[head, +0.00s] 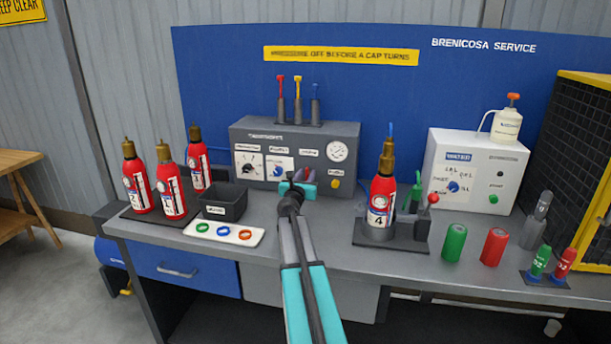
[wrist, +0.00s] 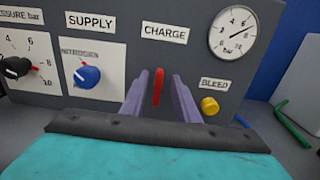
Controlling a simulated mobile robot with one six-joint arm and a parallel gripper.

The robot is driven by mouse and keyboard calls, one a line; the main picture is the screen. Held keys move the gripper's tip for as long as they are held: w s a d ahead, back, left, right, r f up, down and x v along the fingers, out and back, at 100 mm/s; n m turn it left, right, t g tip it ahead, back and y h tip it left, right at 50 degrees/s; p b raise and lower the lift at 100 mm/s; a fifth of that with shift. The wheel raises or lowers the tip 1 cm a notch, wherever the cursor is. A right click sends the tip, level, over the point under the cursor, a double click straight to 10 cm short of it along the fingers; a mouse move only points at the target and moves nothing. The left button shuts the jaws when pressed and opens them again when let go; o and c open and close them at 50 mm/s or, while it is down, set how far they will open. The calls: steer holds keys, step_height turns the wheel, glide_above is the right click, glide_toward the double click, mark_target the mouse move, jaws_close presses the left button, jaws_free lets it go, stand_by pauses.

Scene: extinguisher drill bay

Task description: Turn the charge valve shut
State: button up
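The charge valve's red handle (wrist: 157,87) stands upright under the CHARGE label (wrist: 164,33) on the grey panel (head: 265,135). My gripper (wrist: 160,90) is open, with one purple finger on each side of the handle. Gaps show between the fingers and the handle; I cannot tell how deep the fingers reach.
The blue supply knob (wrist: 87,76) is left of the handle, and the yellow bleed knob (wrist: 209,105) is close on the right below the gauge (wrist: 233,30). A black bin (head: 223,203) and a tray (head: 223,234) of coloured rings are left of my arm. Extinguisher 4 (head: 380,195) stands right.

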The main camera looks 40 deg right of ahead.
steer(key=shift+w+d, duration=0.2)
steer(key=shift+d, duration=0.1)
